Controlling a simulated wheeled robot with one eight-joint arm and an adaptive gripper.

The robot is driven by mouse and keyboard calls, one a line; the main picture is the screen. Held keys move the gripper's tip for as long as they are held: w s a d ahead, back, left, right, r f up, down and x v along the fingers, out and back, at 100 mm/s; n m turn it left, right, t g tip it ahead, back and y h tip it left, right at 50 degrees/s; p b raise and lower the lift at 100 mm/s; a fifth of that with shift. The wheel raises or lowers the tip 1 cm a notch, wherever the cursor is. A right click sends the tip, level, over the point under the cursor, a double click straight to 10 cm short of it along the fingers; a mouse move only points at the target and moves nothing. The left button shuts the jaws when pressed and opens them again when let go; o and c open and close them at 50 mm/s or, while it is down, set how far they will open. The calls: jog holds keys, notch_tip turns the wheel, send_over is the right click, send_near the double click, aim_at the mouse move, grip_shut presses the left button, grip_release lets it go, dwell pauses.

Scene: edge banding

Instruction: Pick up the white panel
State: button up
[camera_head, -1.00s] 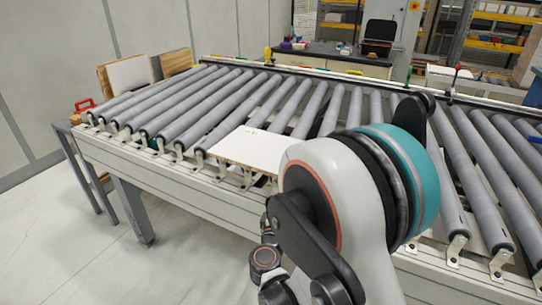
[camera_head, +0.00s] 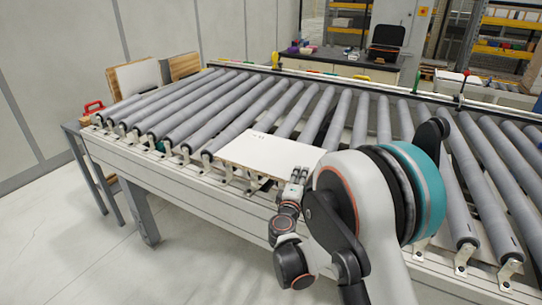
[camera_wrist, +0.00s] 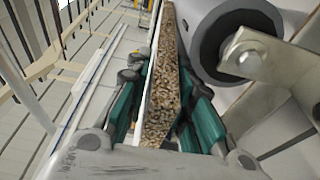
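The white panel (camera_head: 262,152) lies flat on the rollers near the conveyor's front edge in the head view. My gripper (camera_head: 297,180) is at the panel's front edge, towards its right corner. In the wrist view the panel (camera_wrist: 163,95) shows its speckled chipboard edge and a thin white face. It runs between the two teal pads of my gripper (camera_wrist: 160,110). One pad lies close along each side. I cannot tell whether both pads press on it. Most of the panel's top is hidden from the wrist view.
The roller conveyor (camera_head: 195,112) fills the middle. A metal roller end and bracket (camera_wrist: 255,45) sit close to the right of my gripper in the wrist view. Other boards (camera_head: 140,75) stand at the conveyor's far left end. The floor (camera_head: 70,225) at front left is clear.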

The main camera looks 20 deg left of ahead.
jog(key=shift+w+a, duration=0.1)
jog(key=shift+w, duration=0.85)
grip_shut()
jog(key=shift+r, duration=0.1)
notch_tip(320, 180, up, 20)
jog(key=f+p, duration=0.1)
jog(key=p, duration=0.6)
jog(key=s+d+r+p, duration=0.1)
jog(key=s+r+p, duration=0.4)
jog(key=s+r, duration=0.6)
jog(key=shift+s+d+p, duration=0.3)
jog(key=shift+s, duration=0.15)
